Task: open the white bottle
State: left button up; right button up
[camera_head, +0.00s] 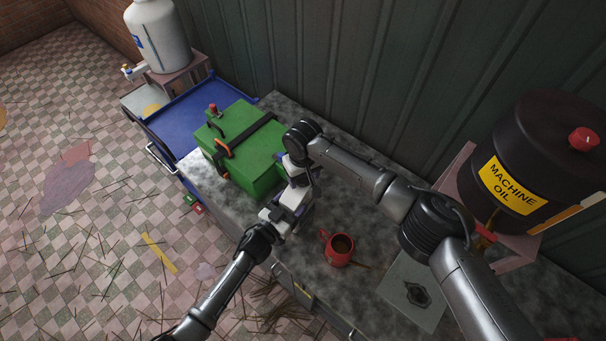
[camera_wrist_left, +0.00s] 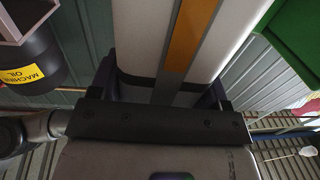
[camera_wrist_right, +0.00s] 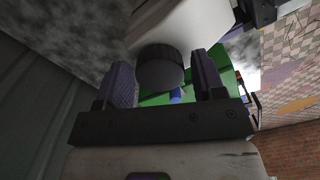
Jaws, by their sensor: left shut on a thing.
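The white bottle (camera_head: 294,198) is off the counter, small and partly covered by my grippers in the head view. In the left wrist view the white bottle (camera_wrist_left: 145,45) shows an orange stripe. My left gripper (camera_wrist_left: 165,95) is shut on its body. In the right wrist view the black cap (camera_wrist_right: 160,67) is on the end of the white bottle (camera_wrist_right: 190,28). My right gripper (camera_wrist_right: 165,82) is open, with its fingers on either side of the cap. I cannot tell whether they touch it.
A green box (camera_head: 258,165) stands close behind the grippers on the grey counter (camera_head: 310,285). A red mug (camera_head: 338,257) is in front of them. A machine oil drum (camera_head: 530,150) is at the right. A white tank (camera_head: 160,35) and blue tray (camera_head: 170,125) are at the left.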

jog(key=c, duration=0.8)
jog(key=shift+o, duration=0.2)
jog(key=n, duration=0.3)
jog(key=shift+d+n, duration=0.1)
jog(key=shift+n, duration=0.2)
jog(key=shift+r, duration=0.2)
jog(key=shift+r, duration=0.85)
jog(key=shift+r, duration=0.2)
jog(key=shift+r, duration=1.85)
pick_arm(q)
jog(key=o, duration=1.8)
